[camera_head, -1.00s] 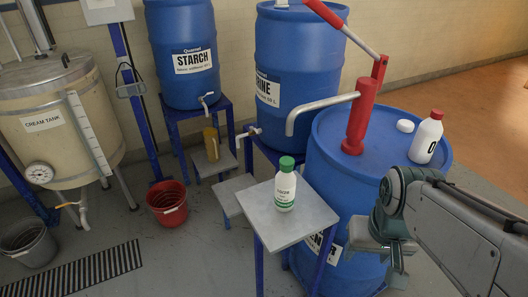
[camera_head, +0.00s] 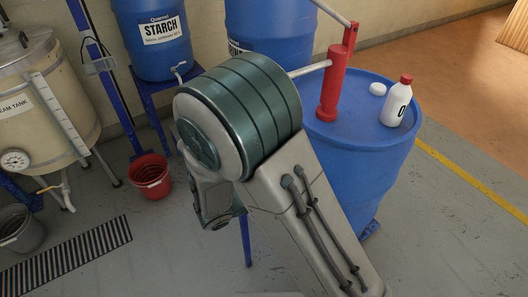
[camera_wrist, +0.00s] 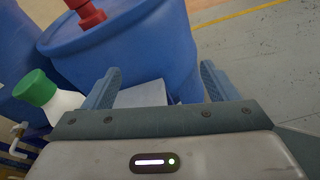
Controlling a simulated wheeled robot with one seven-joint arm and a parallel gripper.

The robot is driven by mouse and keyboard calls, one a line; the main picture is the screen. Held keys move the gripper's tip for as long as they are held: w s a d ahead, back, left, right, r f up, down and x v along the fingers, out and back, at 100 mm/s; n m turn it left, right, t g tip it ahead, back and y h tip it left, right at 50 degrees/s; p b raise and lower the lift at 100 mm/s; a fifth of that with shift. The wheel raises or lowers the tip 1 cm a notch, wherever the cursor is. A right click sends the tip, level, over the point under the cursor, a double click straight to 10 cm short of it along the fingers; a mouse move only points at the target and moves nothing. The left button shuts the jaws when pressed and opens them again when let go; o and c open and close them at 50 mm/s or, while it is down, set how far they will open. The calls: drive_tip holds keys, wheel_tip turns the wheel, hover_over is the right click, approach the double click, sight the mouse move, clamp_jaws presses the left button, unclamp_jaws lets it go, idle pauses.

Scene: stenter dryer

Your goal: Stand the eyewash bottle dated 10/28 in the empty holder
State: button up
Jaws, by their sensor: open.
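A white bottle with a green cap (camera_wrist: 38,95) shows at the left edge of the wrist view, beside and outside my left finger. In the head view my arm hides it. No date on it is legible. My gripper (camera_wrist: 160,78) is open, with nothing held between its fingers; my arm hides it in the head view. A small bracket (camera_head: 100,66) on a blue post in the head view may be the holder; it looks empty. Another white bottle with a red cap (camera_head: 397,103) stands on a blue drum, with a large dark mark on its front.
The blue drum (camera_head: 362,150) with a red hand pump (camera_head: 330,90) stands right of my arm; it is close ahead in the wrist view. A white lid (camera_head: 377,89) lies on it. A red bucket (camera_head: 150,177) and floor grate (camera_head: 70,262) are left. Right floor is clear.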

drive_tip(key=a+f+n+t+y, duration=0.3)
drive_tip(key=a+n+t+y, duration=0.2)
drive_tip(key=a+n+t, duration=0.55)
drive_tip(key=w+d+m+g+p, duration=0.1)
drive_tip(key=w+d+g+p, duration=0.1)
drive_tip(key=w, duration=1.1)
drive_tip(key=shift+w+d+f, duration=0.2)
drive_tip(key=shift+d+f, duration=0.15)
drive_tip(key=shift+d, duration=0.5)
drive_tip(key=shift+g, duration=0.25)
drive_tip(key=c, duration=1.6)
drive_tip(key=shift+r, duration=0.1)
